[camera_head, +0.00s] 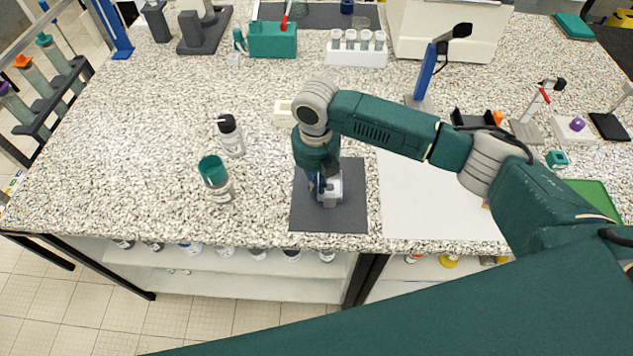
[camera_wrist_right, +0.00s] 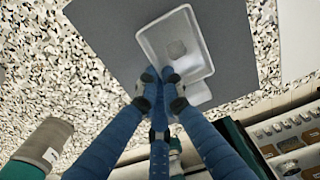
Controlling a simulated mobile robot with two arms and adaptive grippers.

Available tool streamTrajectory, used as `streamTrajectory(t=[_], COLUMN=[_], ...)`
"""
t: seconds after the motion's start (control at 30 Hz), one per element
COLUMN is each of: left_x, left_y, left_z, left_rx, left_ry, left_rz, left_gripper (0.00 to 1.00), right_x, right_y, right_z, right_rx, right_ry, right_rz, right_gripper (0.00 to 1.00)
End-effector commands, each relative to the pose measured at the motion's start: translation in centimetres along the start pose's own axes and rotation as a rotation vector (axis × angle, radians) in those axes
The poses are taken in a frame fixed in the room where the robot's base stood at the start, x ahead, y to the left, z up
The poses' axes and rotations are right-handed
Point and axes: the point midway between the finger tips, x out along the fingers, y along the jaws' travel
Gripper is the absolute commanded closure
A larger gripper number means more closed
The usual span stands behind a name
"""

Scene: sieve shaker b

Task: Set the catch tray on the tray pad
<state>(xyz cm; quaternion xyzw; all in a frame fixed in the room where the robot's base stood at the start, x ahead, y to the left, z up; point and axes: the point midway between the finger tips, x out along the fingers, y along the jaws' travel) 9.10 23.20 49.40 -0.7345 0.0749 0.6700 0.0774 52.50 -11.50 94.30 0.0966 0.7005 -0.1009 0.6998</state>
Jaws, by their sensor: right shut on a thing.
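The catch tray is a small light grey, rimmed rectangular tray (camera_wrist_right: 190,30). It also shows partly in the head view (camera_head: 335,188), mostly hidden by my right gripper (camera_head: 322,190). The right gripper is shut on the tray's near edge in the wrist view (camera_wrist_right: 161,85). The tray is over the dark grey pad (camera_head: 305,213), which also shows in the wrist view (camera_wrist_right: 110,35). I cannot tell whether the tray touches the pad or is just above it. My left gripper is not in view.
A white sheet (camera_head: 430,205) lies to the right. A white vial rack (camera_head: 356,55) stands at the back. The worktop's front edge is close to the pad; the left worktop is largely clear.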

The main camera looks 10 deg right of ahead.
Motion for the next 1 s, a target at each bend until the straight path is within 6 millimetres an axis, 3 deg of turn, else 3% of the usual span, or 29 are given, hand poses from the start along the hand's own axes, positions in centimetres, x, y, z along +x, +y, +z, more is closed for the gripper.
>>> streamTrajectory(t=[0.37, 0.4, 0.5, 0.87, 1.0], left_x=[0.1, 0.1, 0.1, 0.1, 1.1], left_y=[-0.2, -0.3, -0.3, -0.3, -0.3], left_z=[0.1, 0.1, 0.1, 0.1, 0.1], left_rx=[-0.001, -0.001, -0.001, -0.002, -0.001], left_ry=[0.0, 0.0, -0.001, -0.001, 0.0], left_rz=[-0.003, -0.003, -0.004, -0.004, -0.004], left_gripper=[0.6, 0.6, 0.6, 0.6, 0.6], right_x=[0.4, 0.4, 0.4, -0.2, -2.1], right_y=[0.1, 0.1, 0.1, 0.1, 0.1], right_z=[0.0, 0.1, 0.0, 0.1, 0.2], right_rx=[0.0, -0.001, -0.001, -0.001, -0.003], right_ry=[-0.001, -0.002, -0.002, -0.002, -0.006], right_rz=[0.001, 0.001, 0.001, 0.002, 0.004], right_gripper=[1.0, 0.91, 0.76, 0.76, 0.76])
